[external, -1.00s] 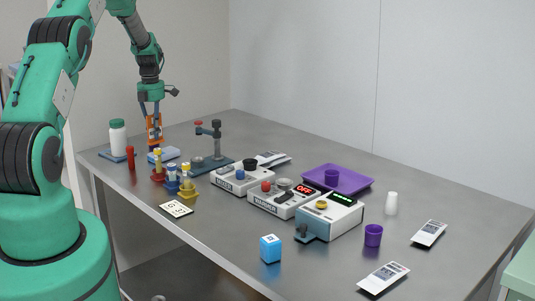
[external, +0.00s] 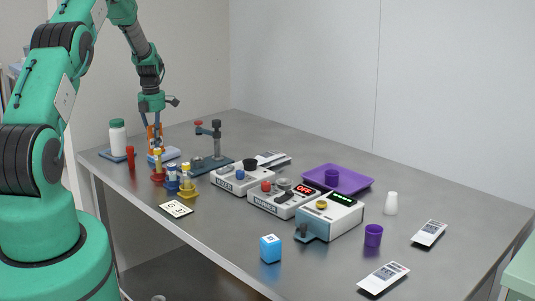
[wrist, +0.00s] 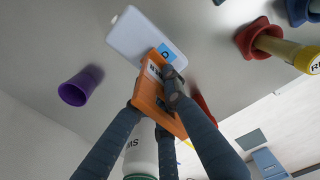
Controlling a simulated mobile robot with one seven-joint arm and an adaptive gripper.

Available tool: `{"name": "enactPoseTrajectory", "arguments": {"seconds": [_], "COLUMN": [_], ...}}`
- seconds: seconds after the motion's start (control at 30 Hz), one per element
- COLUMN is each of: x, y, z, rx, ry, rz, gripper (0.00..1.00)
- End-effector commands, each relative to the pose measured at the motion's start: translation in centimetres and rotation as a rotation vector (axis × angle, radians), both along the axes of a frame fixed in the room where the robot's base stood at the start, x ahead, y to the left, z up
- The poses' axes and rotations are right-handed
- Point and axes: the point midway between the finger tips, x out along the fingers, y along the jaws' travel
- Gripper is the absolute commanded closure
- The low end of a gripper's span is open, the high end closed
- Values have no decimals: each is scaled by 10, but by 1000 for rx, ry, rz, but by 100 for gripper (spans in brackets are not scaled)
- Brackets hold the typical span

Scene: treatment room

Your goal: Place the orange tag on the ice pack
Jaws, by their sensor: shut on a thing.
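The orange tag (external: 151,136) is upright between the fingers of my gripper (external: 157,146) at the far left of the table. In the wrist view the orange tag (wrist: 152,98) is pinched by the dark fingers, and its far end overlaps the ice pack. The ice pack (external: 172,153) is a pale blue-white slab lying flat on the table, just below the tag. In the wrist view the ice pack (wrist: 134,36) shows a blue label. I cannot tell whether the tag touches it. My fingers (wrist: 165,112) hide part of the tag.
A white bottle with a green cap (external: 117,137) stands left of the gripper, with a red tube (external: 131,159) in front. Colored vial holders (external: 187,189) stand close by on the near side. A press stand (external: 213,163) is to the right. A purple cup (wrist: 73,93) shows in the wrist view.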

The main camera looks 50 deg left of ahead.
Motion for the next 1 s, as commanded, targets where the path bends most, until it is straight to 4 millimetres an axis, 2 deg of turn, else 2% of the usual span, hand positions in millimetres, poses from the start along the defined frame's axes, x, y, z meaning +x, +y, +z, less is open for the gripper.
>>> {"name": "enactPoseTrajectory", "arguments": {"seconds": [0.2, 0.23, 0.3, 0.33, 0.73, 0.87, 1.0], "x": [0, 0, 0, 0, 0, 0, 0], "y": [0, 0, 0, 0, 0, 0, 0], "z": [-3, -4, -3, -3, 0, 8, 24], "rx": [-1, -1, -1, -1, 0, 1, 1], "ry": [1, 1, 1, 1, 0, -1, -1], "rz": [0, 0, 0, 0, 0, 0, 0], "gripper": [100, 87, 73, 70, 70, 70, 70]}}
